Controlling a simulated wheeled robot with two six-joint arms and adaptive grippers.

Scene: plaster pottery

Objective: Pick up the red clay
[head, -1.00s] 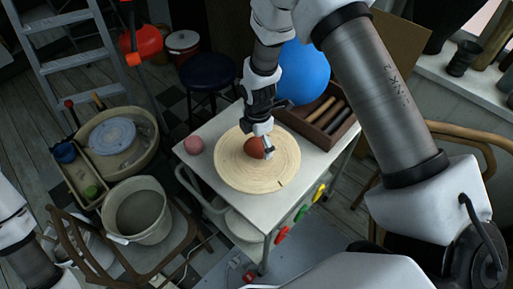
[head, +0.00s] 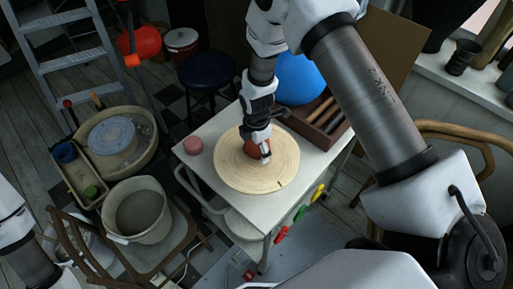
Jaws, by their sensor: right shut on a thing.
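The red clay (head: 252,151) is a small reddish-brown ball at the middle of the round pale wooden board (head: 235,172) on the white table. My right gripper (head: 262,153) points down over the board and is shut on the red clay, covering part of it. I cannot tell whether the clay touches the board. My left arm shows only at the lower left edge, and its gripper is out of view.
A pink clay ball (head: 193,145) sits on the table left of the board. A wooden box (head: 322,122) with sticks and a blue ball (head: 299,78) are behind. A grey bucket (head: 137,210) and a pottery wheel (head: 112,136) stand at the left.

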